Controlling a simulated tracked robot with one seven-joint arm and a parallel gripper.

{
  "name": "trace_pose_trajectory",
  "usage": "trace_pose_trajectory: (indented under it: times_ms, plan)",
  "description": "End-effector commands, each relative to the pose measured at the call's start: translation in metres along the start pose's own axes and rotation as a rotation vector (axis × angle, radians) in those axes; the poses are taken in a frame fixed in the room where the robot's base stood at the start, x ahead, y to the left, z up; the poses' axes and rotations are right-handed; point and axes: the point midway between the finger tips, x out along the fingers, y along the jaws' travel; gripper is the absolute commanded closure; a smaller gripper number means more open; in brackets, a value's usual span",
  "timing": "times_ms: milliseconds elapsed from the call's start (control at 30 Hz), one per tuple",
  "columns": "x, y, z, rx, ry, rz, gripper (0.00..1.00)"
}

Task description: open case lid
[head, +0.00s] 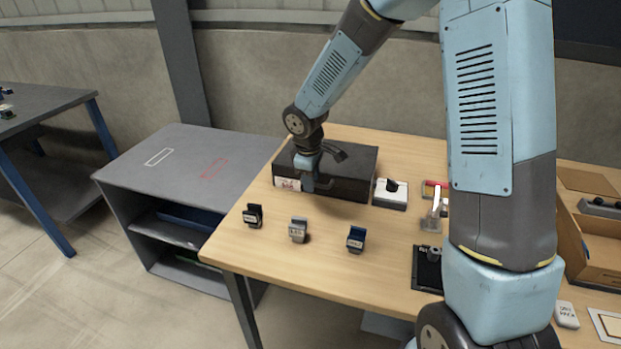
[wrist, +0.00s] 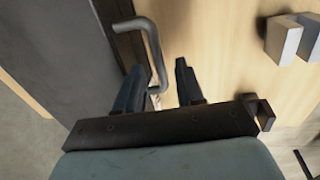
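The case (head: 350,172) is a dark box with its lid down, at the back left of the wooden table in the head view. A white label shows at its front left. In the wrist view a grey bent handle (wrist: 154,45) stands out from a dark strip, likely the case. My gripper (head: 308,187) is low at the case's front left. In the wrist view my gripper (wrist: 158,82) is open, with the handle's lower end between its two fingers and gaps visible beside it. Whether a finger touches the handle cannot be told.
Three small labelled blocks, black (head: 252,216), grey (head: 298,230) and blue (head: 356,240), stand in front of the case. A grey cabinet (head: 180,160) adjoins the table's left. My arm hides part of the table.

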Motion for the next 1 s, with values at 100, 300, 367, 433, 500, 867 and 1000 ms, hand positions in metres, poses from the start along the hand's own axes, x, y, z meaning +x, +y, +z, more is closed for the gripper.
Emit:
trace_pose_trajectory:
  times_ms: [100,300,367,433,500,867,1000]
  plan:
    - [-0.0002,0.0,-0.0001,0.0,0.0,0.0,0.74]
    - [-0.0003,-0.0001,-0.0002,0.0,0.0,0.0,0.94]
    - [-0.0003,-0.0001,-0.0002,0.0,0.0,0.0,0.99]
    - [-0.0004,-0.0001,-0.0003,0.0,0.0,0.0,1.0]
    - [-0.0004,-0.0001,-0.0003,0.0,0.0,0.0,1.0]
    - [-0.0006,-0.0004,-0.0011,-0.002,0.001,0.0,1.0]
    - [-0.0027,0.0,-0.0018,-0.002,0.001,-0.008,1.0]
